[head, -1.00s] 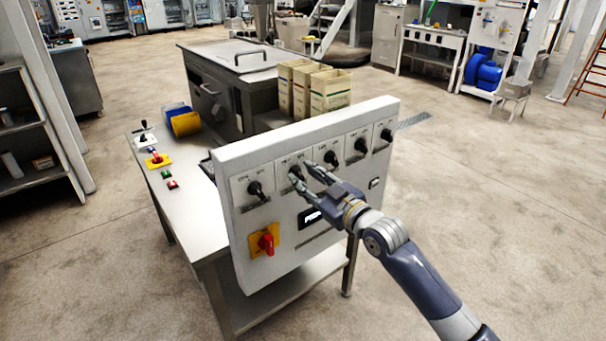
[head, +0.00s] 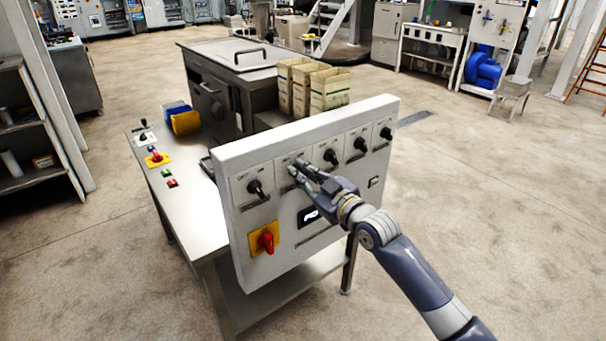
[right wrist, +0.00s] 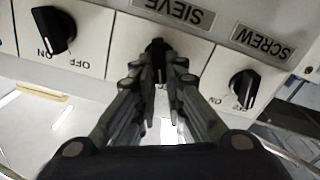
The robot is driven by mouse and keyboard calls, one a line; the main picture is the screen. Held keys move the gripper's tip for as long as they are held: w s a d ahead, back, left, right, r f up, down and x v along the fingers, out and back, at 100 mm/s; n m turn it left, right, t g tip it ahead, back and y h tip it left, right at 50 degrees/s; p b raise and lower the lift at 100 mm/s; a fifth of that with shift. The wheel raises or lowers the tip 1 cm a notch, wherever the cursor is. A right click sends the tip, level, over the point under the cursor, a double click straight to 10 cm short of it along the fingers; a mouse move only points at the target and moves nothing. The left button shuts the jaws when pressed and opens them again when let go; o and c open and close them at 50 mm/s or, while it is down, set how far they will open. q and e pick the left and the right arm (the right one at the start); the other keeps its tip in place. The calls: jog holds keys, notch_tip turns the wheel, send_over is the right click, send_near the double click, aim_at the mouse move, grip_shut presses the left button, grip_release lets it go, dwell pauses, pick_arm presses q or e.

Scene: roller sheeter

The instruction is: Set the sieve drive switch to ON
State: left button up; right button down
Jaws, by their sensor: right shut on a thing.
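The sieve drive switch (right wrist: 157,48) is a black rotary knob below the upside-down SIEVE label (right wrist: 174,12) in the right wrist view. It is on the white panel (head: 340,190) in the head view, second from the left in the row of knobs. My right gripper (head: 297,168) is at this knob, and the fingers hide most of it there. In the right wrist view the gripper (right wrist: 158,68) is shut on the knob, one finger on each side. Its ON and OFF marks are hidden behind the fingers. My left gripper is not in view.
The SCREW knob (right wrist: 243,86) is close on one side, and another black knob (right wrist: 53,30) is on the other. A red rotary switch on a yellow plate (head: 265,241) sits lower on the panel. Open floor lies right of the panel.

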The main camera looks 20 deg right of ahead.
jog(key=shift+w+d+m+p, duration=0.15)
jog(key=shift+m+p, duration=0.5)
jog(key=shift+m, duration=0.75)
jog(key=shift+s+d+m+p, duration=0.15)
jog(key=shift+m+p, duration=0.55)
jog(key=shift+m, duration=0.7)
jog(key=shift+w+d+m+p, duration=0.15)
jog(key=shift+m+p, duration=0.5)
jog(key=shift+m, duration=1.05)
jog(key=c, duration=1.7)
grip_release()
jog(key=shift+o, duration=0.2)
jog(key=shift+d, duration=0.1)
jog(key=v, duration=1.2)
